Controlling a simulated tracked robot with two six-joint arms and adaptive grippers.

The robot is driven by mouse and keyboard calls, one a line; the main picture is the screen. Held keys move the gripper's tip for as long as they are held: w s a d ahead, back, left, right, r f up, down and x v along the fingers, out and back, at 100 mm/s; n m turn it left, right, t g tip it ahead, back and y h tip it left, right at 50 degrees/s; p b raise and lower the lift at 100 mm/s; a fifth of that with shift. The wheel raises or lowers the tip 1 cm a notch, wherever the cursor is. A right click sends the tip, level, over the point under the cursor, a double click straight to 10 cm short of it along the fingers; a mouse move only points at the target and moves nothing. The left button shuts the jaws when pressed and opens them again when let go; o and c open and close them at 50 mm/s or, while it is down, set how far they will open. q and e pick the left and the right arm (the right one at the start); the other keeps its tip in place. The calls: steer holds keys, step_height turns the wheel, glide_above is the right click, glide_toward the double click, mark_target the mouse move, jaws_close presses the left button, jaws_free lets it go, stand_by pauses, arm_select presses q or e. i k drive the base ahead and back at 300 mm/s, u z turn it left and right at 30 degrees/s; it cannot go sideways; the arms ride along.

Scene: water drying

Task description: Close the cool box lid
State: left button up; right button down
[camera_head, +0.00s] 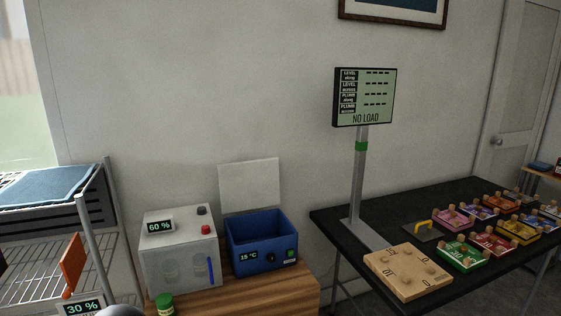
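The cool box (262,258) is a blue box with a small "15 °C" display, a dark knob and a green light on its front. It stands on a wooden cabinet top, and its dark inside shows from above. Its pale lid (250,186) stands upright at the back edge, close to the wall, so the box is open. Neither of my grippers shows. A grey rounded piece, cut off at the bottom edge left of the green-capped jar, may be part of my arm; I cannot tell.
A white "60 %" box (179,252) stands close left of the cool box, with a green-capped jar (164,303) in front. A wire rack (92,232) is at left. A black table (380,210) with a display post and colourful blocks is at right.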

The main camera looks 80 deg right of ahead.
mark_target(244, 185)
steer(key=k, duration=0.9)
steer(key=u, duration=1.9)
steer(key=i, duration=0.1)
steer(key=z, duration=3.5)
steer(key=i, duration=1.05)
steer(key=u, duration=0.1)
